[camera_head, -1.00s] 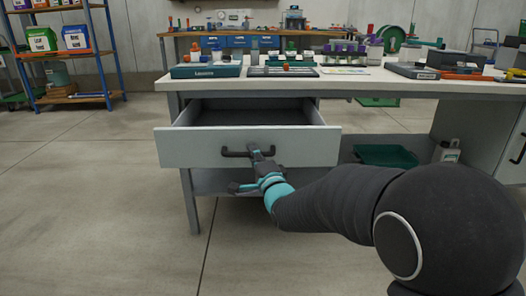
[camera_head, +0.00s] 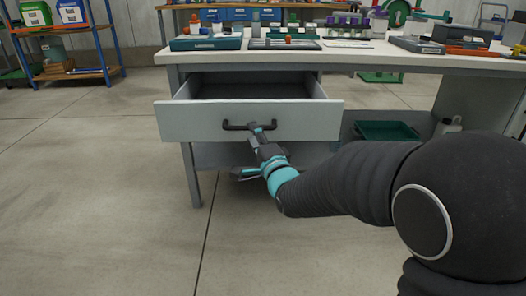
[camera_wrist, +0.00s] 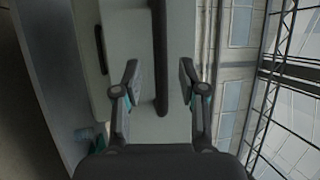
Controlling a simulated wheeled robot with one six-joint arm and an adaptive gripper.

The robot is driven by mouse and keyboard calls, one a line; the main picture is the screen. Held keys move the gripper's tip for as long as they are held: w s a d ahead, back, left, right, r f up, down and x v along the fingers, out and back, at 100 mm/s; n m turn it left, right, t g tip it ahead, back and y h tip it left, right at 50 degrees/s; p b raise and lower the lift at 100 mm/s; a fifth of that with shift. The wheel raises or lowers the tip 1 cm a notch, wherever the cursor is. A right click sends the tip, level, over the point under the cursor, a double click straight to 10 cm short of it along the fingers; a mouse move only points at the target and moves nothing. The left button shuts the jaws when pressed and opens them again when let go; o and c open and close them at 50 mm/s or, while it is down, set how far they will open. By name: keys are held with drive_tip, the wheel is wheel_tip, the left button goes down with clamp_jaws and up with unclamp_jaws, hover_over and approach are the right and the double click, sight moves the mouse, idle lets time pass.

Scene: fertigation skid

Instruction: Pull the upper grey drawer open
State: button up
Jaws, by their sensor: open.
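The upper grey drawer (camera_head: 210,121) stands pulled out from under the bench, and its dark inside shows in the head view. Its dark bar handle (camera_head: 238,126) runs across the middle of the front. My gripper (camera_head: 258,138) is at the handle, slightly right of its middle. In the wrist view, my gripper (camera_wrist: 158,82) is open, with one finger on each side of the handle (camera_wrist: 160,50). A gap shows between each finger and the bar. The far finger is partly hidden in the head view.
The bench top (camera_head: 350,57) carries trays, bottles and a teal box (camera_head: 206,43). A shelf rack (camera_head: 95,72) stands far left. The floor in front is clear.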

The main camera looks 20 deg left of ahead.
drive_tip(key=v, duration=0.8)
drive_tip(key=shift+s, duration=0.15)
